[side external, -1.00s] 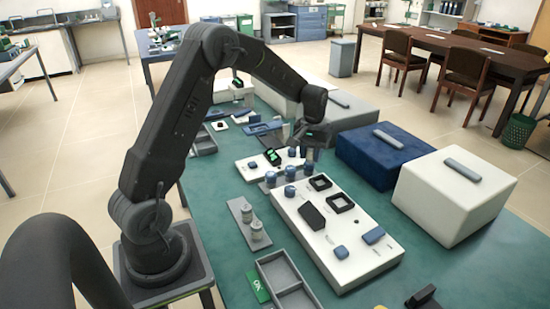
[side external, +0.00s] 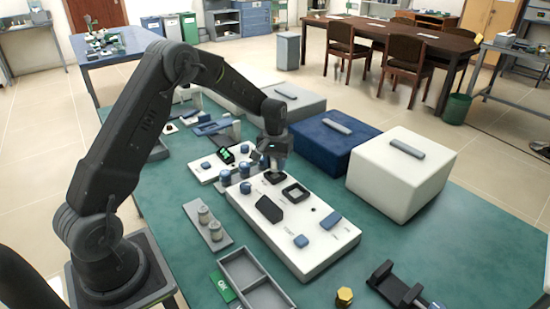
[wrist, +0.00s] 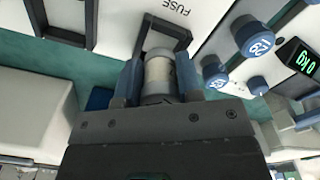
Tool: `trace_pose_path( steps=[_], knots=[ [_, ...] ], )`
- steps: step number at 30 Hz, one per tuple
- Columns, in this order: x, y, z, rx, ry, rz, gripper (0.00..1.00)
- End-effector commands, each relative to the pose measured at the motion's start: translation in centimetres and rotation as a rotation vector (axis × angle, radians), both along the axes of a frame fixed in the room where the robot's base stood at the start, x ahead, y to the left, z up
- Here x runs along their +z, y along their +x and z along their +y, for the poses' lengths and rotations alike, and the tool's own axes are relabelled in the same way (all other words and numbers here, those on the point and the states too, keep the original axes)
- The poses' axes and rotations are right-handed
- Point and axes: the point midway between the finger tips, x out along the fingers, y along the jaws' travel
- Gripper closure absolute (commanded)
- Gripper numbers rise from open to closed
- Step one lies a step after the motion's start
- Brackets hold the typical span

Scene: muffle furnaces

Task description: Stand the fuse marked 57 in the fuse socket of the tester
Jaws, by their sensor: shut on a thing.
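My gripper (side external: 272,160) is shut on a fuse (wrist: 160,72), a pale cylinder with grey end caps; it shows between the fingers in the wrist view, and no number is readable on it. The tester (side external: 300,228) is a long white box on the green bench. Its fuse socket (wrist: 183,35) is a dark square frame beside the word FUSE, just ahead of the fuse in the wrist view. In the side view the gripper is low over this socket (side external: 273,178). I cannot tell whether the fuse's lower end is inside the frame or above it.
A second dark frame (side external: 295,191) and a dark sloped block (side external: 268,209) are on the tester. Blue numbered knobs (wrist: 252,37) and a scale display (wrist: 300,58) stand close by. Two fuses stand on a grey rack (side external: 220,241). Blue (side external: 330,150) and white (side external: 395,180) furnaces stand behind.

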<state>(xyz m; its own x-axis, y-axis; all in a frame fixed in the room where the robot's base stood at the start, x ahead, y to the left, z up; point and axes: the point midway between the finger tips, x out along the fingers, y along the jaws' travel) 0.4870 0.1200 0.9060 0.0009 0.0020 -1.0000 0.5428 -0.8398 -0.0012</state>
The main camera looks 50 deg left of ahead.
Motion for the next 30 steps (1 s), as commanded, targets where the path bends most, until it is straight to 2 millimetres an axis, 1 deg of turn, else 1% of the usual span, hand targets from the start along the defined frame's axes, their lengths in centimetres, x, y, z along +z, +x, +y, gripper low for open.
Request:
trace_pose_path(
  steps=[18, 30],
  knots=[
    [-0.2, 0.0, 0.0, 0.000, 0.001, -0.001, 0.91],
    [-1.2, 0.0, 0.0, 0.000, 0.000, 0.000, 0.91]
  ],
)
